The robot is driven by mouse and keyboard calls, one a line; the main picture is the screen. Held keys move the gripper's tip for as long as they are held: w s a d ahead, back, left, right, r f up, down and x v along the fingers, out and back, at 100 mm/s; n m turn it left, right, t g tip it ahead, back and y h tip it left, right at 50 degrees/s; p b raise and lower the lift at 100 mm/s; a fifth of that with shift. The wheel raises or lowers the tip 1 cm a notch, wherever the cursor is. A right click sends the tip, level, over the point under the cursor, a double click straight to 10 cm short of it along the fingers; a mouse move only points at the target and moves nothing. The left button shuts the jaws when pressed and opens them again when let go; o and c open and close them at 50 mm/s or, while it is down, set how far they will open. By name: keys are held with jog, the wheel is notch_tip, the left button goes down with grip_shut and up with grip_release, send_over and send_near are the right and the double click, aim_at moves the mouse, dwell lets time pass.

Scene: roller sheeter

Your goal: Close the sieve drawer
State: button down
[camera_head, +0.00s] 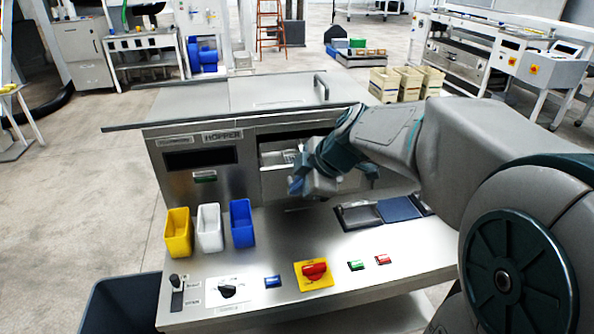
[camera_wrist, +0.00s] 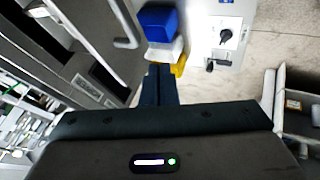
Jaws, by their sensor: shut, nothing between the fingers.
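The sieve drawer (camera_head: 278,184) is in the front of the steel machine, right of the HOPPER label. It stands pulled out, with its open top and light inside showing. My gripper (camera_head: 297,186) is in front of the drawer and hides its right part along with my arm. In the wrist view, my gripper's dark fingers (camera_wrist: 158,85) are together with nothing between them. A grey bar handle (camera_wrist: 125,28) shows at the top left of the wrist view, apart from the fingers. I cannot tell whether the gripper touches the drawer front.
Yellow (camera_head: 178,233), white (camera_head: 209,228) and blue (camera_head: 242,223) bins stand on the machine's ledge, left of my gripper. A red knob (camera_head: 315,270) and several buttons sit along the front of the ledge. A blue pad (camera_head: 398,209) lies at right. The ledge's middle is clear.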

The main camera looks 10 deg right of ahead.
jog(key=shift+w+a+f+p, duration=0.35)
jog(key=shift+w+f, duration=0.4)
jog(key=shift+w, duration=0.35)
jog(key=shift+w+a+f+p, duration=0.3)
jog(key=shift+w+f, duration=0.4)
jog(key=shift+w, duration=0.4)
jog(key=shift+w+a+f+p, duration=0.3)
jog(key=shift+w+f, duration=0.45)
jog(key=shift+w, duration=0.35)
